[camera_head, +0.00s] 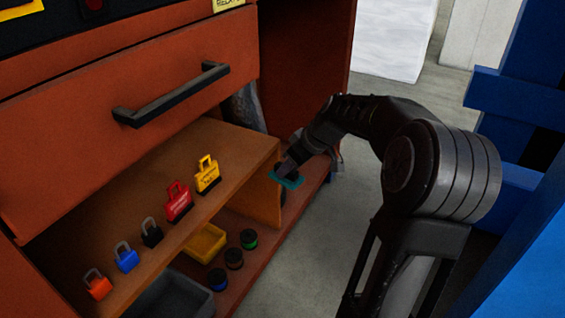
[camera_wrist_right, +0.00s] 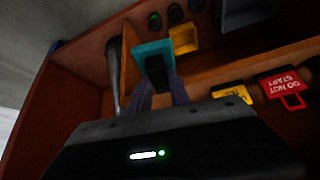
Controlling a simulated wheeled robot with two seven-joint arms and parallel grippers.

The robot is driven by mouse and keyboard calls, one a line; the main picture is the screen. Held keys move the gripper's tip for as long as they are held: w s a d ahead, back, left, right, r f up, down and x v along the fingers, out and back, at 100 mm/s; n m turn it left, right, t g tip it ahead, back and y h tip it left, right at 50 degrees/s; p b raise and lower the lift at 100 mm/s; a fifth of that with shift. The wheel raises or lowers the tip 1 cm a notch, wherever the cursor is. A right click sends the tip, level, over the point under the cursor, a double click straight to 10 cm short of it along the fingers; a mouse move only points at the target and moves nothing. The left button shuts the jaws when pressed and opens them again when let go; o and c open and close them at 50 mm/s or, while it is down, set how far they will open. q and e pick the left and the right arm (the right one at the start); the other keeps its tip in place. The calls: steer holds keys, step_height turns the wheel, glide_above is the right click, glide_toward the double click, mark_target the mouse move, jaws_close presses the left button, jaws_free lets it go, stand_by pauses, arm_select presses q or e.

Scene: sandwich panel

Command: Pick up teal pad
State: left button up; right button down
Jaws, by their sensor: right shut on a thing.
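The teal pad (camera_head: 287,180) is a small flat piece at the right end of the cabinet's shelf. My right gripper (camera_head: 290,168) is shut on it. In the right wrist view the teal pad (camera_wrist_right: 153,50) shows beyond the gripper's fingers (camera_wrist_right: 158,78), with a dark part between them and the pad. The pad appears raised above the cabinet floor; whether it touches the shelf's end panel I cannot tell. My left gripper is not in view.
Below are a yellow bin (camera_head: 205,243), a grey bin (camera_head: 172,297) and small spools (camera_head: 234,259). A drawer handle (camera_head: 172,94) juts out above. Grey floor (camera_head: 300,270) is clear at right.

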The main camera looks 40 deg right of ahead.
stand_by(0.5)
steer(key=c, duration=1.8)
jaws_free()
steer(key=shift+c, duration=0.2)
jaws_close()
steer(key=shift+w+a, duration=0.1)
